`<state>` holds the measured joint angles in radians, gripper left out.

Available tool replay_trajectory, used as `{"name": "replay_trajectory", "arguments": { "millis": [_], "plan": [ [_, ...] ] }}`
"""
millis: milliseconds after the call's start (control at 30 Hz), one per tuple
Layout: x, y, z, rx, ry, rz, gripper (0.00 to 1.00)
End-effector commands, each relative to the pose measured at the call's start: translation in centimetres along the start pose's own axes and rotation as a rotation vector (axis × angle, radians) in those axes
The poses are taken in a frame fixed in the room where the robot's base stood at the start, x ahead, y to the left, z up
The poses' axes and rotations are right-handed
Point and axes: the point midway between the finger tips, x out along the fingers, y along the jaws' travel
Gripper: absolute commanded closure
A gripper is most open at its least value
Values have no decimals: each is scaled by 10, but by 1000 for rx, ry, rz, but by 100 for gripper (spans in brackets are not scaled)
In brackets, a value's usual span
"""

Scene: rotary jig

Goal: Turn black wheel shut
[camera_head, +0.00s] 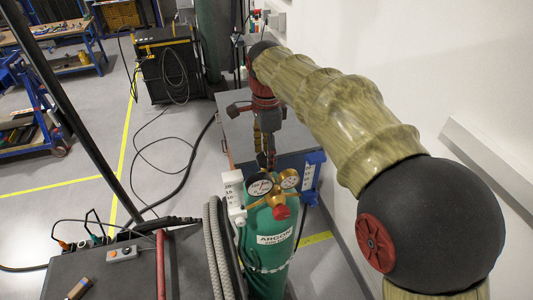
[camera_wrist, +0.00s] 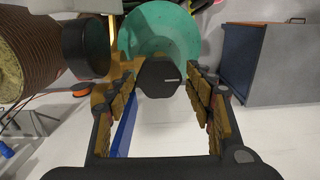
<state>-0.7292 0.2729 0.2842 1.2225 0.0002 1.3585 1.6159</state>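The black wheel (camera_wrist: 159,77) shows in the wrist view as a dark, many-sided knob in front of a round green surface, apparently the gas cylinder. My gripper (camera_wrist: 160,80) is open, with one finger on each side of the wheel. Narrow gaps seem to remain, so I cannot tell whether either finger touches it. In the head view, my gripper (camera_head: 264,158) hangs just behind the top of the green argon cylinder (camera_head: 268,262). The wheel cannot be made out there; the gauges and gripper crowd that spot.
Brass gauges (camera_head: 260,186) and a red knob (camera_head: 281,212) sit on the cylinder's top front. A white flowmeter (camera_head: 233,193) and a blue bracket (camera_head: 311,177) flank it. Grey hoses (camera_head: 217,250) run along its left. A grey cabinet (camera_wrist: 275,65) stands at the wrist view's right.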

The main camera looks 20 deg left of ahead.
Motion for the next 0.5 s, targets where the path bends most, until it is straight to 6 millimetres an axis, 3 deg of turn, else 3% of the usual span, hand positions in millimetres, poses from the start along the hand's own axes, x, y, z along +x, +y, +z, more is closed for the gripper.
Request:
{"name": "replay_trajectory", "arguments": {
  "millis": [500],
  "plan": [
    [-6, 0, 0, -1, 0, 1, 39]
  ]
}}
